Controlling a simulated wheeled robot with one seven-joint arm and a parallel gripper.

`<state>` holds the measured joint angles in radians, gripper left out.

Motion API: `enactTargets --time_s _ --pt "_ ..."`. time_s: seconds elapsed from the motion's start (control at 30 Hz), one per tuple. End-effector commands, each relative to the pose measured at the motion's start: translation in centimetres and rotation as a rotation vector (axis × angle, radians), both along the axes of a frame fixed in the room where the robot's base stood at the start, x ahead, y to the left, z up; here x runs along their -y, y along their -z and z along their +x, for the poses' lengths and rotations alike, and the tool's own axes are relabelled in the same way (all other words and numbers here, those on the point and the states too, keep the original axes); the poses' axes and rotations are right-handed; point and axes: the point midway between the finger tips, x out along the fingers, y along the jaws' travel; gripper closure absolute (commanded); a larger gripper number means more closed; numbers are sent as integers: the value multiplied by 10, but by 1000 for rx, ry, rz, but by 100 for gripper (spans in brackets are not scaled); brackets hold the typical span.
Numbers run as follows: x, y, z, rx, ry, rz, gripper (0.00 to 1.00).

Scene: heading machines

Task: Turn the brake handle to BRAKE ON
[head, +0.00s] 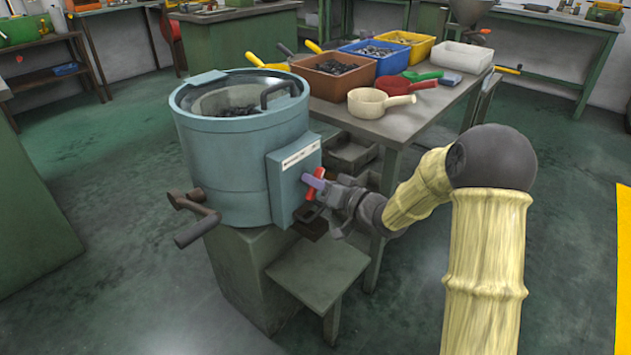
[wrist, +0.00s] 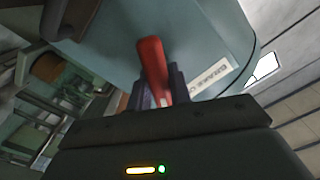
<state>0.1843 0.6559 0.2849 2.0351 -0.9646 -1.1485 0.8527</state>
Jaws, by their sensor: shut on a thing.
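The brake handle (head: 318,174) is a small red lever on the front of a blue-grey box (head: 297,180). The box is fixed to the side of a round blue-grey machine (head: 228,160). My gripper (head: 314,182) reaches the handle from the right and is shut on it. In the wrist view the red handle (wrist: 151,62) rises from between the two fingers (wrist: 161,90), slightly tilted. A white label (head: 299,155) sits above the handle on the box; it also shows in the wrist view (wrist: 214,77), with text too small to read surely.
A dark crank handle (head: 196,218) sticks out at the machine's lower left. A low green stand (head: 318,268) is below the box. Behind is a table (head: 440,108) with bins and scoops. Open green floor (head: 570,200) lies to the right of my arm.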

Motion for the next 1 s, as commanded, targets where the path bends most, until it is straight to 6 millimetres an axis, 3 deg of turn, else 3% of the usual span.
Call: enactTargets --time_s 0.37,1.0 --pt "0 0 -1 156 0 -124 100" --pt "-2 2 -4 625 2 -489 100"
